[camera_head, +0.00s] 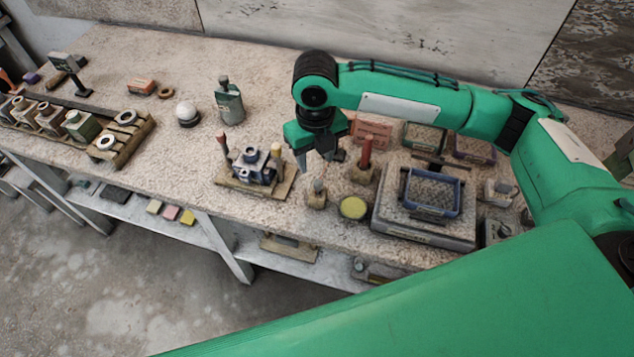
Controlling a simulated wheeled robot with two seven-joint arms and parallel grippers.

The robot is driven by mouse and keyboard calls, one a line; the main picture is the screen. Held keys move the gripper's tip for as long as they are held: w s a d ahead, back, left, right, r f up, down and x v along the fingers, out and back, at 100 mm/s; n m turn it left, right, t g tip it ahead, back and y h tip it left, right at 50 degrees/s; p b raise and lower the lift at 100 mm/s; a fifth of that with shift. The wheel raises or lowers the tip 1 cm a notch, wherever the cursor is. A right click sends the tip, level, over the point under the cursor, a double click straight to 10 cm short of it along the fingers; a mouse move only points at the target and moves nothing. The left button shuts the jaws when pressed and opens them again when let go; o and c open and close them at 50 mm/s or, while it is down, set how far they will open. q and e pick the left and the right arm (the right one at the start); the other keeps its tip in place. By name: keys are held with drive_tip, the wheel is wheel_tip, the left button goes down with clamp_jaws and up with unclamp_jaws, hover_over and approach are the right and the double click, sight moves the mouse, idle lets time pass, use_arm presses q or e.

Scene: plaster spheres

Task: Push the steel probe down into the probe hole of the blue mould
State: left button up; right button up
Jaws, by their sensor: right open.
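The blue mould (247,166) sits on a wooden board (232,185) near the front edge of the table, left of my right gripper. Its probe hole is too small to make out. A small grey metal piece, which looks like the steel probe (317,185), stands upright in a small wooden block (316,200) right of the mould. My right gripper (322,161) points down, open and empty, above this piece and apart from it. My left gripper is not in view.
A red-handled tool (366,152) stands in a block just right of the gripper. A grey-green bottle (229,103) and white sphere (187,112) stand back left.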

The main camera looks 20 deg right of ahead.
sight(318, 181)
wheel_tip(318, 181, down, 5)
drive_tip(key=shift+f+p, duration=0.1)
drive_tip(key=shift+p, duration=0.2)
drive_tip(key=f, duration=0.1)
drive_tip(key=f+p, duration=0.1)
drive_tip(key=f, duration=0.2)
drive_tip(key=shift+w+d+f+p, duration=0.15)
drive_tip(key=shift+d+f+p, duration=0.15)
drive_tip(key=shift+f+p, duration=0.1)
drive_tip(key=shift+f, duration=0.25)
clamp_jaws()
